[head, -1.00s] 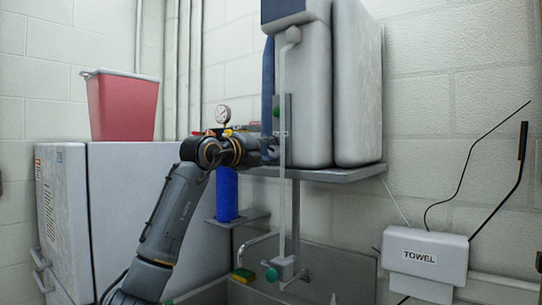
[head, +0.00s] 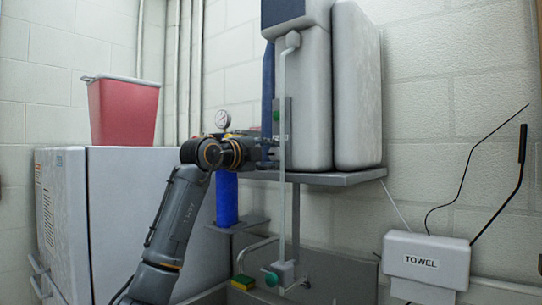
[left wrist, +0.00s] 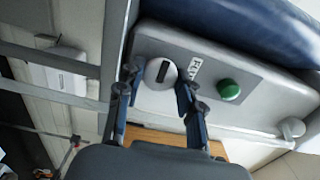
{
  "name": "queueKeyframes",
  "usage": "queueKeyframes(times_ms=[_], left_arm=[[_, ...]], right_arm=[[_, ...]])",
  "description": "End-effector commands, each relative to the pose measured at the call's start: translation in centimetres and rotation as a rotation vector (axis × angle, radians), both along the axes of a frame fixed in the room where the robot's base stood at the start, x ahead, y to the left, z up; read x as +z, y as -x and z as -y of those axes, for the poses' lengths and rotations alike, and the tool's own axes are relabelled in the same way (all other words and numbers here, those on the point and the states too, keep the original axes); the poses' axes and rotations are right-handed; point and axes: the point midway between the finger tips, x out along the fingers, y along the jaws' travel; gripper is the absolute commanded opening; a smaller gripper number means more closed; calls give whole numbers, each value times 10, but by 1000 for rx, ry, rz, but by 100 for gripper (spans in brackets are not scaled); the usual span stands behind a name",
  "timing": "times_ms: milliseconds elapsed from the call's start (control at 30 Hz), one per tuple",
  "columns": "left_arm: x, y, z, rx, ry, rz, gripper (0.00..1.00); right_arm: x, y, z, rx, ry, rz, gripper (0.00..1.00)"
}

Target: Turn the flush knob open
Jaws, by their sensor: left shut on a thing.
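The flush knob (left wrist: 160,73) is a round pale knob with a dark slot, set on a grey panel (left wrist: 255,97) in the left wrist view. A small label, hard to read fully, sits beside it, then a green button (left wrist: 229,90). My left gripper (left wrist: 159,84) has one finger on each side of the knob and is shut on it. In the head view my left gripper (head: 268,148) reaches the panel on the front of the grey tank unit (head: 305,95); the knob is hidden there. My right gripper is not in view.
A thin vertical pipe (head: 283,195) runs close to my left gripper. A shelf (head: 340,178) holds the tanks above a sink. A towel box (head: 425,260) hangs at right.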

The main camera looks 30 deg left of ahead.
Motion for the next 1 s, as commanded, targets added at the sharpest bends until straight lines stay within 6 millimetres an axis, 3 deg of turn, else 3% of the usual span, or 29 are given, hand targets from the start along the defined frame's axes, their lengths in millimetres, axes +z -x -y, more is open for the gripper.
queueKeyframes(times_ms=[300,333,400,433,767,1000], left_arm=[[2,0,-1,1,2,4,5],[2,0,-1,1,2,4,43],[1,0,0,1,2,4,57],[1,0,0,1,1,3,60],[0,2,-1,1,0,1,60],[0,33,-4,4,-4,3,60]], right_arm=[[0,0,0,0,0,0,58],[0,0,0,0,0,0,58],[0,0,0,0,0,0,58],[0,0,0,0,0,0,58],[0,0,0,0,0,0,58],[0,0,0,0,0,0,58]])
